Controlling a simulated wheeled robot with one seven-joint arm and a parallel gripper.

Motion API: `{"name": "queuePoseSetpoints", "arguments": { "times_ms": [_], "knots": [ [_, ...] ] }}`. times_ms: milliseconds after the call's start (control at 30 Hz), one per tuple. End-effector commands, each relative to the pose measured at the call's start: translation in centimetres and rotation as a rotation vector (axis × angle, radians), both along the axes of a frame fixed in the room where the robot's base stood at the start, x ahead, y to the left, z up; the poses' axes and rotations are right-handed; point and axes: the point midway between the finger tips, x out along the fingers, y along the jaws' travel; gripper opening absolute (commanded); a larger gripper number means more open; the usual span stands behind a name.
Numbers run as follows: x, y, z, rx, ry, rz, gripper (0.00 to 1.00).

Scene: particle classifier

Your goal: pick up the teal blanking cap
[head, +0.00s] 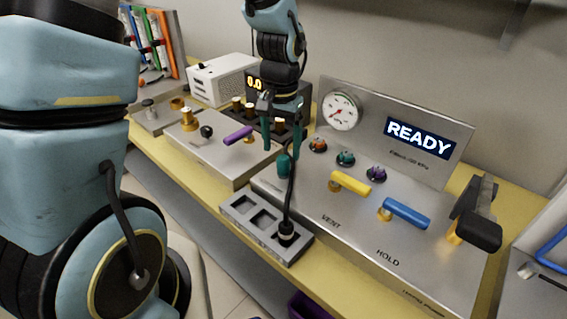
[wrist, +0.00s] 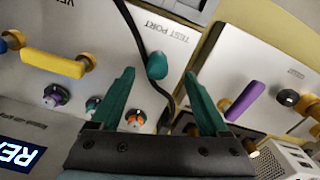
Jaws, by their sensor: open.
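The teal blanking cap (head: 284,164) sits on the sloped grey panel near its left edge. In the wrist view the cap (wrist: 157,66) is a rounded teal knob beside the "TEST PORT" label. My gripper (head: 283,146) points down above the cap, with teal fingers apart and nothing between them. In the wrist view my gripper (wrist: 160,74) has its fingertips on either side of the cap's position in the picture. I cannot tell the exact height gap. The cap's underside is hidden.
A black cable (head: 290,190) passes close by the cap to a plug in a grey socket tray (head: 240,214). Teal, orange and purple knobs, a yellow handle (head: 350,184) and a blue handle (head: 405,213) stand right of it. A purple handle (head: 238,135) is at the left.

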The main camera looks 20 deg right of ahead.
Motion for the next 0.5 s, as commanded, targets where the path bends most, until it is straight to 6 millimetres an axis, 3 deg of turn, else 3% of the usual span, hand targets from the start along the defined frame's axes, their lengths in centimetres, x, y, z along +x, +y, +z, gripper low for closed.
{"name": "queuePoseSetpoints", "arguments": {
  "times_ms": [300, 500],
  "knots": [
    [-0.5, -0.2, -3.9, 0.004, 0.003, -0.001, 0.79],
    [-0.4, -0.2, -4.7, 0.001, 0.001, -0.001, 0.79]
  ]
}}
